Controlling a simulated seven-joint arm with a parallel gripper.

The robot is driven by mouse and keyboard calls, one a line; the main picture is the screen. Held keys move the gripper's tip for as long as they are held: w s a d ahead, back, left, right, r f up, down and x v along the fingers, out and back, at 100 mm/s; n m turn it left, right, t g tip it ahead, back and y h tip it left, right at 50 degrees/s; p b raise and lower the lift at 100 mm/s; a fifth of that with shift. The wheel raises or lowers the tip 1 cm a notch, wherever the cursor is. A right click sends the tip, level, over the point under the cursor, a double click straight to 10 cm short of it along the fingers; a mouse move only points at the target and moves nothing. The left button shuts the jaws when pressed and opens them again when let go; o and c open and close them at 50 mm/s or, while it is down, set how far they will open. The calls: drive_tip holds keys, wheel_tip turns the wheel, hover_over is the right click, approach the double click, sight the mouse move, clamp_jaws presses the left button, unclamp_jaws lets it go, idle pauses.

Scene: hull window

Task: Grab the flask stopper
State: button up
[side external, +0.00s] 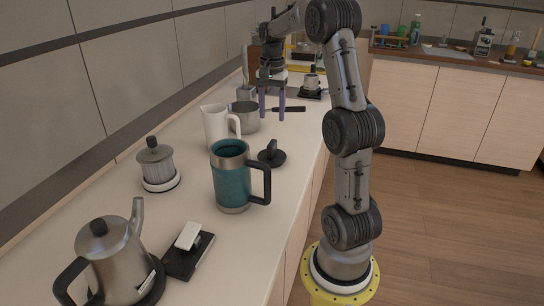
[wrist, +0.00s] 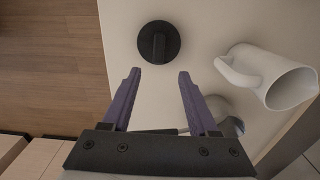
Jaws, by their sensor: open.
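The flask stopper (side external: 271,157) is a black round disc with a raised grip bar, lying on the counter just behind the teal flask (side external: 231,178). The flask stands upright with its top open and its handle to the right. In the wrist view the stopper (wrist: 158,42) lies ahead of the fingertips, about centred between them, with its bar running roughly along the finger direction. My gripper (side external: 272,112) has purple fingers and is open and empty, above the counter and farther back than the stopper. The fingers (wrist: 159,72) are apart and do not touch the stopper.
A white pitcher (side external: 215,128) and a metal pot (side external: 245,119) with a dark handle stand close to my gripper. A lidded grey jar (side external: 156,165), a kettle (side external: 111,258) and a black tray with a pale block (side external: 188,237) are nearer the camera. The counter's front edge borders the floor.

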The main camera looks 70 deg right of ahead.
hover_over(272, 142)
drive_tip(key=f, duration=0.5)
drive_tip(key=shift+w+d+f, duration=0.1)
drive_tip(key=shift+w+d, duration=0.05)
drive_tip(key=shift+d, duration=0.15)
drive_tip(key=f, duration=0.2)
drive_tip(key=a+f, duration=0.1)
drive_tip(key=f, duration=0.1)
drive_tip(key=shift+s+f, duration=0.2)
drive_tip(key=shift+f, duration=0.05)
drive_tip(key=shift+d+f, duration=0.1)
drive_tip(key=shift+f, duration=0.45)
clamp_jaws()
